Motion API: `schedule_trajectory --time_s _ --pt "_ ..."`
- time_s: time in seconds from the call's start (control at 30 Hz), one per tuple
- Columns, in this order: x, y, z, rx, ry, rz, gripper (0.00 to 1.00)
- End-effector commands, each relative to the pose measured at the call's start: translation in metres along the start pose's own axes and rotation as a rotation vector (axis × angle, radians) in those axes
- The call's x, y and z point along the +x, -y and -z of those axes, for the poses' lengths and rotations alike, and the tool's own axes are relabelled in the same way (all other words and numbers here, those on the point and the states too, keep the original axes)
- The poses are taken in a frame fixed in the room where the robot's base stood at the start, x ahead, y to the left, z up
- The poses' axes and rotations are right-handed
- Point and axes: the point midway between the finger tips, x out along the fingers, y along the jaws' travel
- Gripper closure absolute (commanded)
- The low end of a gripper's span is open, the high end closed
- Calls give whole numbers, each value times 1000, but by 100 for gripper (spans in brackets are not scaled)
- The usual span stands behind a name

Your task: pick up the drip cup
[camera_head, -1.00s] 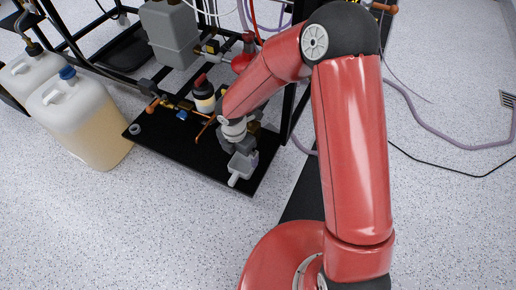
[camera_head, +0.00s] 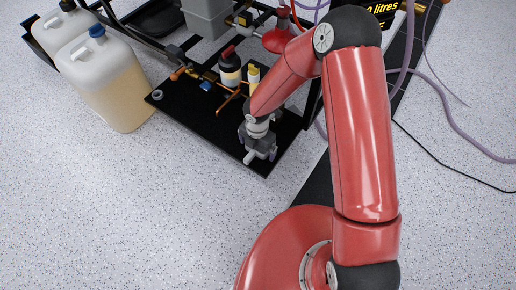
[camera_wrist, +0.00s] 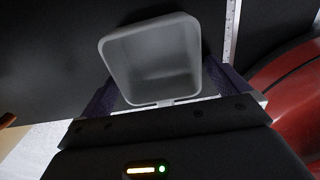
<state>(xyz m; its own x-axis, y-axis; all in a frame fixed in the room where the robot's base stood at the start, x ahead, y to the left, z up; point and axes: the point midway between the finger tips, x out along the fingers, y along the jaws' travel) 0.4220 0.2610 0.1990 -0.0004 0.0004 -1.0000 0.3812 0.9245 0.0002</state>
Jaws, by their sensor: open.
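The drip cup is a small grey, square, open-topped cup (camera_wrist: 152,62). In the wrist view it sits between the two dark fingers of my gripper (camera_wrist: 157,88), with its empty inside facing the camera. The fingers are open, one on each side of the cup; I cannot tell whether they touch it. In the head view my gripper (camera_head: 261,146) is low over the near corner of the black base plate (camera_head: 205,125). It hides most of the cup there.
A capped bottle (camera_head: 230,69) and copper pipework (camera_head: 229,101) stand on the plate behind my gripper. White jugs (camera_head: 112,80) stand at left. A black frame and hoses are at right. The speckled floor in front is clear.

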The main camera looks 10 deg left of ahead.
Motion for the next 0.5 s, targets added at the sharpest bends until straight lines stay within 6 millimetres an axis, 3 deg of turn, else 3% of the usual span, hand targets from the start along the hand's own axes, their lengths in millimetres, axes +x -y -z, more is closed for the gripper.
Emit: schedule_trajectory --time_s 0.1,0.43,0.5 --pt "-1 0 0 1 0 0 0" --pt "-1 0 0 1 0 0 43" --pt "-1 0 0 1 1 0 46"
